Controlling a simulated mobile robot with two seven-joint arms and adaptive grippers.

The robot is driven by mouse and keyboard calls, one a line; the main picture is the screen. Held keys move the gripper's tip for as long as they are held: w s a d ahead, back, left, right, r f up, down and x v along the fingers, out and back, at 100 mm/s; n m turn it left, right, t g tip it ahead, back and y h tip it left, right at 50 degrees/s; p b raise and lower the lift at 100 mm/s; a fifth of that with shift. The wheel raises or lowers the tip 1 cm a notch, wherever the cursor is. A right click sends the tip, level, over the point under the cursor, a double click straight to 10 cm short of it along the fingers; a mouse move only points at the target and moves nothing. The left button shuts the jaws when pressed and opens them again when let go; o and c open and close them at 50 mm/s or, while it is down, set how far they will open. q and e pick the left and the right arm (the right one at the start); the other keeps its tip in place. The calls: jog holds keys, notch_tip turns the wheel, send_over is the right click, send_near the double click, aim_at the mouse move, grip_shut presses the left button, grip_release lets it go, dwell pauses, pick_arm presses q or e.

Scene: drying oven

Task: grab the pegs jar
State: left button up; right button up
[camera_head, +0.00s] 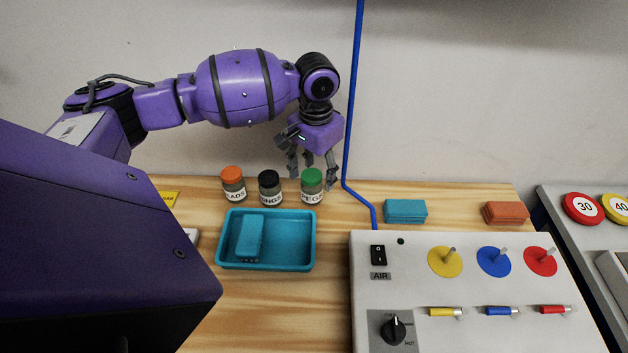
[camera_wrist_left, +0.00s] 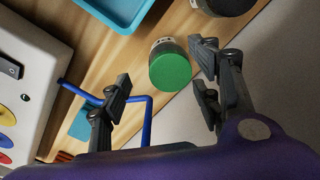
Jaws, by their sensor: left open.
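The pegs jar (camera_head: 312,188) is a small glass jar with a green lid and a white label. It stands upright at the right end of a row of three jars on the wooden bench. My left gripper (camera_head: 311,172) is open and points down at this jar, its fingers close above or behind the lid. In the left wrist view the green lid of the pegs jar (camera_wrist_left: 170,67) lies between the spread fingers of the left gripper (camera_wrist_left: 163,84). I cannot tell whether any finger touches it. My right gripper is in neither view.
A black-lidded jar (camera_head: 270,188) stands just left, then an orange-lidded jar (camera_head: 233,185). A teal tray (camera_head: 309,255) holding a teal block lies in front. A blue pipe (camera_head: 352,110) rises close on the right, beside a control panel (camera_head: 420,300). A teal block (camera_head: 405,211) lies behind the panel.

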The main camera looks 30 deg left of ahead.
aim_at(313, 191)
pick_arm(q)
jog(key=shift+s+f, duration=0.15)
jog(key=shift+f, duration=0.25)
jog(key=f, duration=0.6)
jog(key=shift+w+a+f, duration=0.25)
jog(key=shift+a+f, duration=0.1)
jog(key=shift+f, duration=0.05)
jog(key=shift+c, duration=0.4)
jog(key=c, duration=1.1)
